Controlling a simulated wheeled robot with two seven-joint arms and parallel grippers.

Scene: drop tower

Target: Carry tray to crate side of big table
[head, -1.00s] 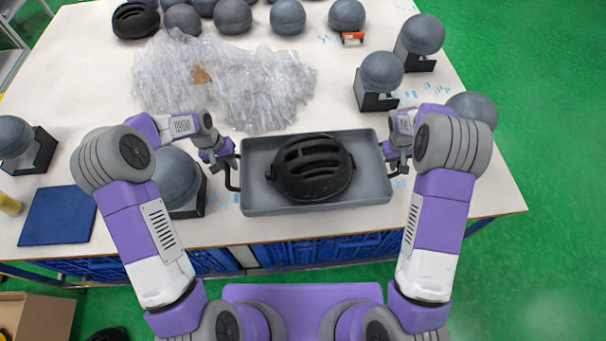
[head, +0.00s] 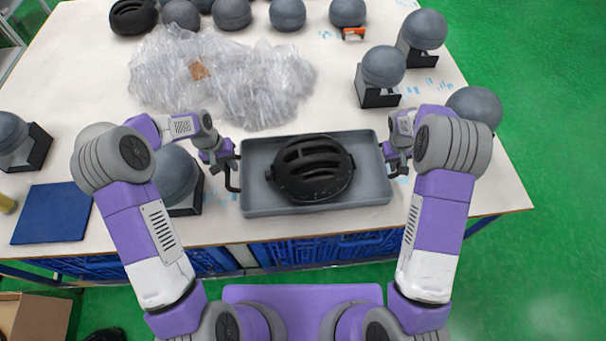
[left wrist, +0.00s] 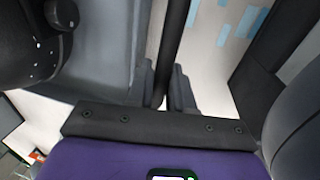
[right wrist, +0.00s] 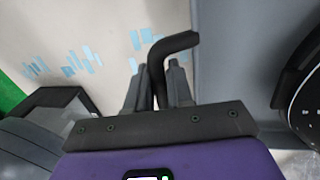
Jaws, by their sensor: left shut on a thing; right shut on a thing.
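The grey tray (head: 262,204) is near the front edge of the big table (head: 350,232), with a black helmet (head: 313,168) lying in it. Whether the tray touches the table top cannot be told. My left gripper (head: 234,168) is shut on the tray's left handle, a dark bar that runs between its fingers in the left wrist view (left wrist: 167,85). My right gripper (head: 392,165) is shut on the right handle, whose bent bar (right wrist: 178,43) shows between the fingers in the right wrist view.
A grey ball on a black stand (head: 174,178) is close left of the tray. Crumpled clear plastic (head: 225,80) lies behind it. More balls on stands (head: 382,70) are at the back right. A blue mat (head: 52,213) lies left. Blue crates (head: 330,248) are under the table.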

